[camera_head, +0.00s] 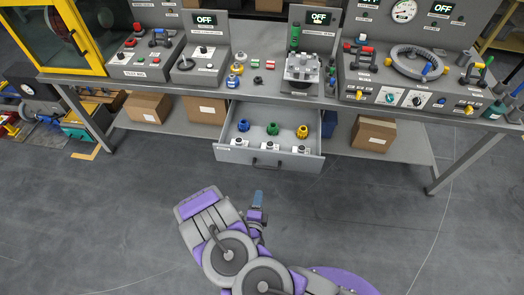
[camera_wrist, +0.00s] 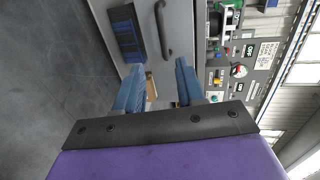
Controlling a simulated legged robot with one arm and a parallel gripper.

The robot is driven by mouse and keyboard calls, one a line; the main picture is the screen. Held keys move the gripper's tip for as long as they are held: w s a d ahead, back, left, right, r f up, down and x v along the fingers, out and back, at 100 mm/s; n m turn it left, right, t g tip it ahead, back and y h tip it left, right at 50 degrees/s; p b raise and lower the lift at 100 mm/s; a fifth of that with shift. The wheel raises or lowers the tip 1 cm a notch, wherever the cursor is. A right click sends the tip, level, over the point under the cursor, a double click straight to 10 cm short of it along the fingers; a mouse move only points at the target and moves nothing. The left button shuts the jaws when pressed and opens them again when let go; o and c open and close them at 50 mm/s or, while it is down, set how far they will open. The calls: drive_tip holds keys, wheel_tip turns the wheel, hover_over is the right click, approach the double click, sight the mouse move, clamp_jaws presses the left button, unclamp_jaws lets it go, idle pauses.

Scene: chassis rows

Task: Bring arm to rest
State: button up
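My arm is folded, purple and grey, at the bottom middle of the head view. My gripper (camera_head: 258,198) points up toward the workbench and is in free space in front of the open drawer (camera_head: 230,154), apart from it. In the wrist view my gripper (camera_wrist: 160,84) has two blue fingers set apart with a gap between them. It is open, and I see nothing held. The drawer's handle (camera_wrist: 163,30) shows beyond the fingers.
The grey workbench (camera_head: 350,99) carries control panels and small parts. The drawer sticks out and holds blue, green and yellow pieces. Cardboard boxes (camera_head: 370,133) stand on the lower shelf. A yellow-framed cabinet (camera_head: 75,35) is at left. The floor around my arm is clear.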

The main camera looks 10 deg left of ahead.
drive_tip(key=shift+w+a, duration=0.1)
drive_tip(key=w+a+r+n+g+y, duration=0.2)
drive_tip(key=a+r+g, duration=0.5)
drive_tip(key=a+g, duration=0.15)
drive_tip(key=s+d+r+n+g+y, duration=0.15)
drive_tip(key=r+n, duration=0.25)
drive_tip(key=r, duration=0.4)
drive_tip(key=s+d+r+n+g+y, duration=0.1)
drive_tip(key=d+r+n+g, duration=0.15)
drive_tip(key=r, duration=0.55)
drive_tip(key=s+d+r+n+g+h, duration=0.1)
drive_tip(key=s+d+r+n, duration=0.2)
drive_tip(key=s+d+r, duration=0.2)
drive_tip(key=s+d+r+n+g+h, duration=0.1)
drive_tip(key=s+d+r, duration=0.5)
drive_tip(key=s+d, duration=0.6)
drive_tip(key=s+d+r+n+g+h, duration=0.2)
drive_tip(key=s+d+r+n+g, duration=0.1)
drive_tip(key=s+d+r+n, duration=0.3)
drive_tip(key=s+d, duration=0.2)
drive_tip(key=shift+s+d+r, duration=0.2)
drive_tip(key=shift+d, duration=0.1)
